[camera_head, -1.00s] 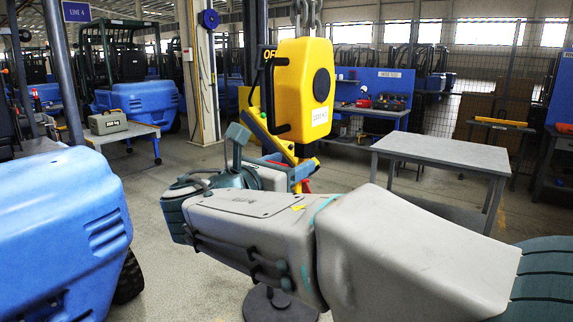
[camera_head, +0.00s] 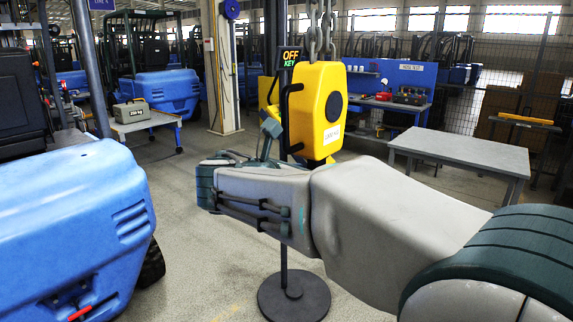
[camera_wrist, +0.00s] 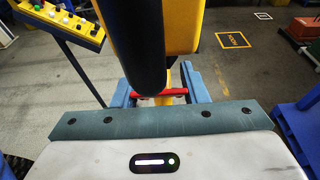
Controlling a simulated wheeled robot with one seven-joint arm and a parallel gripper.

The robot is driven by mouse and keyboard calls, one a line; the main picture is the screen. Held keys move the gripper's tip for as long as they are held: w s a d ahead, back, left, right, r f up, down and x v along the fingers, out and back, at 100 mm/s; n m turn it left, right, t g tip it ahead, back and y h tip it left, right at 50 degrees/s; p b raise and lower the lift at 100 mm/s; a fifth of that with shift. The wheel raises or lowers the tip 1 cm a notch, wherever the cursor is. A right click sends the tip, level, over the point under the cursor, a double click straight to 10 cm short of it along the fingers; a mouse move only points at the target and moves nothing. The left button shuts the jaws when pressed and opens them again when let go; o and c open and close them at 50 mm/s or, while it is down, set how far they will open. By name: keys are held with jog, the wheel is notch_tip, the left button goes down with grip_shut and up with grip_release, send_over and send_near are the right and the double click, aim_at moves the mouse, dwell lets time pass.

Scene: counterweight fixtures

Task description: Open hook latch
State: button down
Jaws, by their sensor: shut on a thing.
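A yellow hoist block (camera_head: 319,110) with a black handle (camera_head: 291,118) hangs from chains in the head view. In the wrist view, the block (camera_wrist: 178,28) and the rounded black handle (camera_wrist: 136,50) fill the top middle. Below them, a red latch bar (camera_wrist: 173,92) crosses in front of a narrow yellow hook part (camera_wrist: 168,76). My gripper (camera_wrist: 158,84) has its blue fingers on either side of this part and is shut on the red latch. The handle hides some of the latch and hook.
A yellow button panel (camera_wrist: 62,24) stands at upper left in the wrist view. A blue machine body (camera_head: 75,230) is close on the left. A grey table (camera_head: 462,152) stands right of the block, and a round black base (camera_head: 294,298) is on the floor below my arm.

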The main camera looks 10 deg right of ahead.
jog(key=shift+d, duration=0.15)
jog(key=c, duration=0.8)
grip_release()
jog(key=shift+c, duration=0.2)
jog(key=b+v, duration=0.2)
jog(key=v, duration=1.2)
